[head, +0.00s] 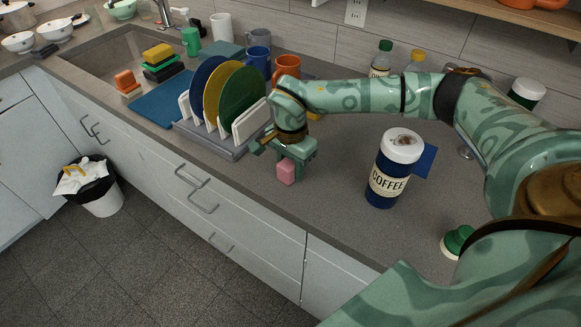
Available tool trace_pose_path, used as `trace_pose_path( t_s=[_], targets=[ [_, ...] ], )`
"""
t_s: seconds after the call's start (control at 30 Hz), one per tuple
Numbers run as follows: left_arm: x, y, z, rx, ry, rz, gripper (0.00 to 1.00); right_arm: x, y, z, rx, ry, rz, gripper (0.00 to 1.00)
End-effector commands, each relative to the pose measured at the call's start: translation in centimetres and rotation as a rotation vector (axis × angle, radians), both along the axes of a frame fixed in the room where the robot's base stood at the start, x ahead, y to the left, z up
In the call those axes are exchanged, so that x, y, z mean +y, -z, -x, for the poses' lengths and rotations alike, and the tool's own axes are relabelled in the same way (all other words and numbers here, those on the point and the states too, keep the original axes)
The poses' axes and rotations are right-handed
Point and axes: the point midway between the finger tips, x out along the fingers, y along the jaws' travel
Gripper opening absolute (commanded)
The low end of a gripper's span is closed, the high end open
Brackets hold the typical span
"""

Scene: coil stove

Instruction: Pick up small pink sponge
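The small pink sponge (285,173) is a little block near the front edge of the grey counter, right of the dish rack. My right gripper (287,164) points down from above, directly over and around the sponge. A finger shows close beside the sponge on its right; the far side of the grip is hidden. I cannot tell whether the fingers press on the sponge or whether it is off the counter. My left gripper is not in view.
The dish rack (222,143) with plates stands just left of my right gripper. Mugs and bottles line the back. The counter between sponge and jar is clear.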

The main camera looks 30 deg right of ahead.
Motion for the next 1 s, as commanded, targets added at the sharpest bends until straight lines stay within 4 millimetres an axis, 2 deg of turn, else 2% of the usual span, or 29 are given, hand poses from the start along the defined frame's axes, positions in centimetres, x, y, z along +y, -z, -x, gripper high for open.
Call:
trace_pose_path(
  t_s=[0.33, 0.43, 0.53, 0.8, 1.0],
  targets=[
    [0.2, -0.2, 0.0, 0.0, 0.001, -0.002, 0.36, 0.0, -0.6, 0.0, -0.001, 0.0, 0.0, 0.14],
    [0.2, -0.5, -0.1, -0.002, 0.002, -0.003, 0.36, 0.0, -1.6, 0.0, -0.003, -0.001, -0.001, 0.14],
    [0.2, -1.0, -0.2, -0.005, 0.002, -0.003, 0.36, 0.0, -3.5, -0.1, -0.005, 0.0, 0.0, 0.14],
    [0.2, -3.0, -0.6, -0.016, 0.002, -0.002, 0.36, 0.7, -10.0, 5.8, -0.003, -0.003, 0.0, 0.14],
    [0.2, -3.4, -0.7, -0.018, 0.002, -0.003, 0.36, 1.5, -11.8, 10.8, -0.001, -0.003, -0.001, 0.14]
  ],
)
